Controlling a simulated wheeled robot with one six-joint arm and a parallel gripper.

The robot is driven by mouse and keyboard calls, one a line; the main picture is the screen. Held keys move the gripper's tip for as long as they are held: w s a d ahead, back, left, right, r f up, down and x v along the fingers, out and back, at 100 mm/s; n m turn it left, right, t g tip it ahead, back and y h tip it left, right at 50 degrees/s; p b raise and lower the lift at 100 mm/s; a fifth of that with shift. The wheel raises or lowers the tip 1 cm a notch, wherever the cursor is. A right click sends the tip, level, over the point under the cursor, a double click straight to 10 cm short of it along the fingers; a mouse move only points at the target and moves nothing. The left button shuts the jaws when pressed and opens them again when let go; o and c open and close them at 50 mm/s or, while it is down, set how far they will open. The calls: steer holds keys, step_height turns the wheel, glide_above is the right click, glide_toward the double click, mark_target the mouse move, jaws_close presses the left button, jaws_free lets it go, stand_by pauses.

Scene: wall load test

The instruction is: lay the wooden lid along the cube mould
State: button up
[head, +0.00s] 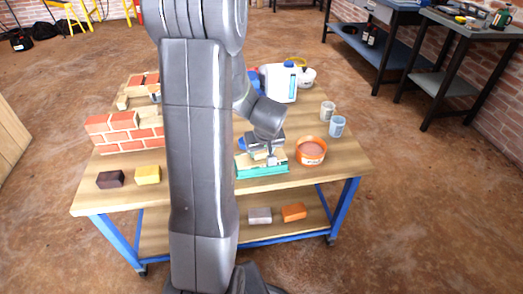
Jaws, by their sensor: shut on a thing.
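The cube mould (262,174) is a long teal block near the front edge of the workbench, right of my arm. The wooden lid (244,160) is a pale flat piece directly over the mould, running roughly along it. My gripper (270,160) points down above the mould and is shut on the lid. The fingers and wrist hide part of the lid. I cannot tell from this view whether the lid touches the mould.
An orange bucket (311,151) stands close right of the mould, with two cups (337,126) behind it. A white jug (279,83) stands at the back. A brick wall (124,132), a dark sponge (110,179) and a yellow sponge (147,175) are left of my arm.

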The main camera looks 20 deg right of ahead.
steer(key=o, duration=1.1)
steer(key=shift+c, duration=0.2)
steer(key=p+v, duration=0.3)
steer(key=v, duration=1)
steer(key=shift+s+r, duration=0.2)
steer(key=shift+r, duration=0.2)
steer(key=b+x, duration=0.3)
steer(key=x, duration=1.1)
steer(key=shift+r, duration=0.15)
